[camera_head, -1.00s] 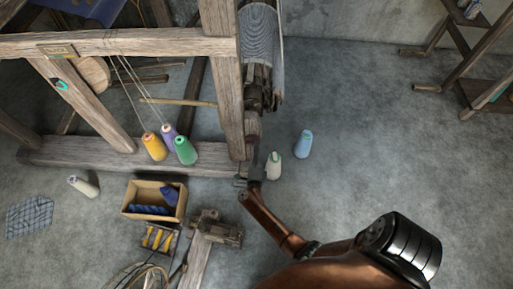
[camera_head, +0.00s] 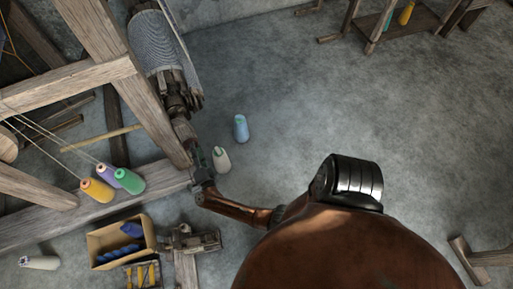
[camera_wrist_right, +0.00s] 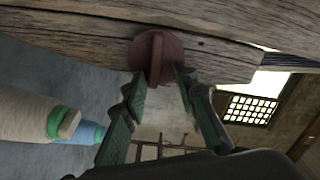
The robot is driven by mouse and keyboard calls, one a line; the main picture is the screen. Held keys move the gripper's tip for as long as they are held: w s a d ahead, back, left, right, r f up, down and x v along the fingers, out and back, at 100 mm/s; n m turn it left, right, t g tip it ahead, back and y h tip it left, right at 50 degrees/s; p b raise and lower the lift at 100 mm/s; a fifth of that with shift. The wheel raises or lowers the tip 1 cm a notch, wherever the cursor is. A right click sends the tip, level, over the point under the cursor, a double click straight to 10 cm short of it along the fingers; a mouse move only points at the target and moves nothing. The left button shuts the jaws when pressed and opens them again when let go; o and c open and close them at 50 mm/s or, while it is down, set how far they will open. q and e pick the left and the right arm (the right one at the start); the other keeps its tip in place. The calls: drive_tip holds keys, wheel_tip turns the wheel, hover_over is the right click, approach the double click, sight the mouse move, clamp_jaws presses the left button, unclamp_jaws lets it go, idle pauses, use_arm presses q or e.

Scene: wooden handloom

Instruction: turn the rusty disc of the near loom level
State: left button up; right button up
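The rusty disc (camera_wrist_right: 146,52) shows in the right wrist view, set against a weathered wooden beam of the near loom (camera_wrist_right: 75,38). A raised bar stands across its face, nearly upright in that picture. My right gripper (camera_wrist_right: 158,82) is open, with its two dark green fingers either side of the bar's lower end. I cannot tell whether they touch it. My left gripper is not in view.
A white cone (camera_head: 221,160) and a blue cone (camera_head: 240,128) stand on the floor close to my right gripper. A yarn box (camera_head: 149,232) and a wooden stand with a metal clamp (camera_head: 190,240) are just in front of the loom. Floor to the right is mostly open.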

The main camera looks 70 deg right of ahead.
use_arm(q)
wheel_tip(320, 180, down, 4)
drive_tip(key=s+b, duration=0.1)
drive_tip(key=b, duration=0.2)
use_arm(e)
drive_tip(key=s+a+r+n+t+y+p, duration=0.4)
drive_tip(key=a+n+p, duration=0.35)
drive_tip(key=n, duration=0.85)
use_arm(q)
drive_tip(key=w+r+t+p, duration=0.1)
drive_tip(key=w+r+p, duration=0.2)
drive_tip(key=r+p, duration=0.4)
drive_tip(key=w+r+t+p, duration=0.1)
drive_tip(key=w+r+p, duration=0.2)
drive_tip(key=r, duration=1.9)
drive_tip(key=p, duration=0.5)
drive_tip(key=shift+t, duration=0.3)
use_arm(e)
drive_tip(key=s+a+f+n+g+y, duration=0.1)
drive_tip(key=s+f+n+g+y, duration=0.1)
drive_tip(key=s, duration=0.7)
drive_tip(key=s+a+f+n+g+y, duration=0.2)
drive_tip(key=s+f, duration=0.4)
drive_tip(key=s, duration=0.4)
drive_tip(key=s+a+f+n+g+y, duration=0.1)
drive_tip(key=s+f+n+y, duration=0.3)
drive_tip(key=s, duration=0.5)
drive_tip(key=shift+s+a+f+g+y, duration=0.15)
drive_tip(key=shift+a+f+g+y, duration=0.3)
drive_tip(key=shift+y, duration=0.45)
